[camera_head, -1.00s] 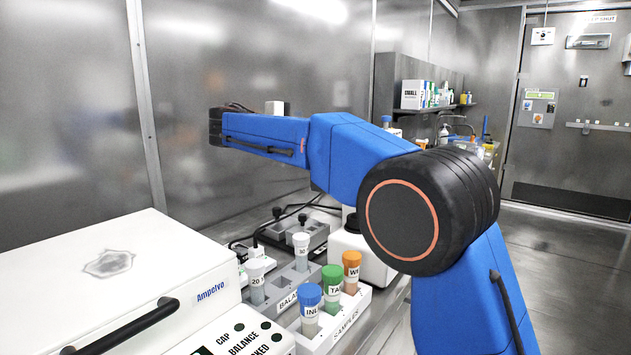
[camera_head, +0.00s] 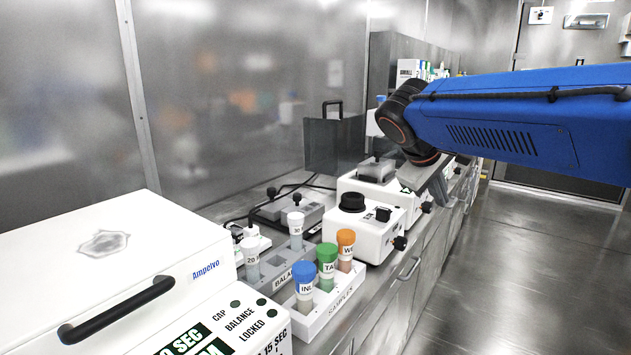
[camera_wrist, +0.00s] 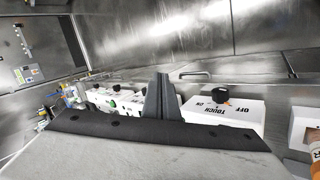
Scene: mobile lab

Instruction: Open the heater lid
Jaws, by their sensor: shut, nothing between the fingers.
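A white boxy device (camera_head: 350,190) with a grey block and dark knob (camera_head: 376,168) on top stands on the far bench. I take it for the heater, with the block as its lid, but I am not sure. The block looks seated on top. My gripper (camera_head: 428,180) is over the bench's front edge, at the right of this device and apart from the knob. My arm hides part of the space behind. In the wrist view my gripper (camera_wrist: 160,80) is shut and empty, with white devices beyond it.
A white mixer (camera_head: 362,230) with a black cup stands nearer, left of the aisle. A sample rack (camera_head: 345,293) with capped tubes and a white centrifuge (camera_head: 100,265) are closer. A dark upright panel (camera_head: 335,145) stands behind the devices. The floor (camera_head: 500,270) at right is clear.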

